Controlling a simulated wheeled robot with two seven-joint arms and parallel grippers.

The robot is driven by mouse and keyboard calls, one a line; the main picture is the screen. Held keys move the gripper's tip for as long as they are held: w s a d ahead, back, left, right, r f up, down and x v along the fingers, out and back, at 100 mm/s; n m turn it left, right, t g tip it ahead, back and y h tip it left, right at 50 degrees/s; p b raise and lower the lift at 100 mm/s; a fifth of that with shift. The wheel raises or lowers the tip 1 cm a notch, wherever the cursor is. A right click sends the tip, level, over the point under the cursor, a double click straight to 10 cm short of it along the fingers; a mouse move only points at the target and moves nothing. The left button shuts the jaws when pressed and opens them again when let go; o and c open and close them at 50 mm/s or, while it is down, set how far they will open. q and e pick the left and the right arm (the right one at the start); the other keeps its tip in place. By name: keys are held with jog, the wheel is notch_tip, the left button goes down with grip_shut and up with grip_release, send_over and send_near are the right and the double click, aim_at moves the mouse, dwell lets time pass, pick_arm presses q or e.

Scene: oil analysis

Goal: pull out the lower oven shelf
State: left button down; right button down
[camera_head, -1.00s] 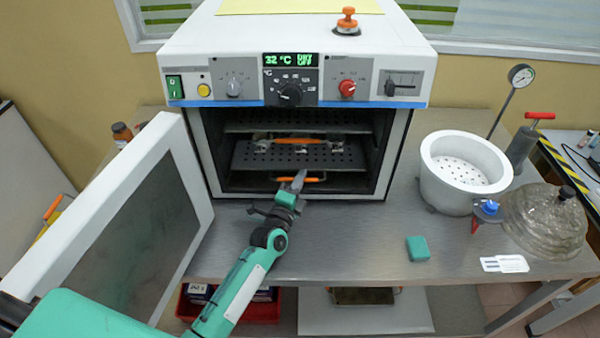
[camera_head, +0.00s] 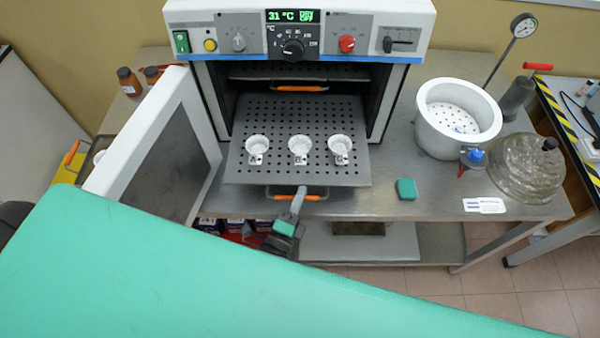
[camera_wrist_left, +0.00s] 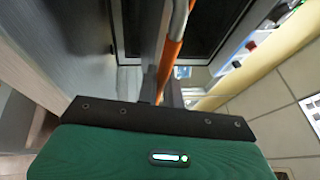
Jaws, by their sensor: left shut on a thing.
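The lower oven shelf (camera_head: 250,174) is a dark perforated tray. It sticks well out of the open oven (camera_head: 297,40), level, over the steel bench. Three small white fluted dishes (camera_head: 299,148) stand upright in a row on it. Its orange handle (camera_head: 312,193) is at the front edge. My left gripper (camera_head: 297,204) is shut on this handle; in the left wrist view the orange handle (camera_wrist_left: 172,62) runs between the fingers. The upper shelf (camera_head: 335,75) with its own orange handle stays inside the oven. My right gripper is not in view.
The oven door (camera_head: 150,145) stands open at the left. A white pot (camera_head: 457,118), a glass lid (camera_head: 527,166) and a small teal block (camera_head: 406,189) are on the bench at the right. My green arm covers the lower left.

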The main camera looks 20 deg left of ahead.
pick_arm(q)
jog(key=shift+s+d, duration=0.2)
jog(key=shift+s, duration=0.45)
jog(key=shift+s+d, duration=0.15)
jog(key=shift+s, duration=0.45)
jog(key=c, duration=1.8)
grip_release()
jog(key=shift+c, duration=0.2)
jog(key=shift+s+f, duration=0.1)
jog(key=b+v, duration=0.4)
jog(key=v, duration=0.9)
jog(key=shift+s, duration=0.3)
jog(key=shift+f, duration=0.1)
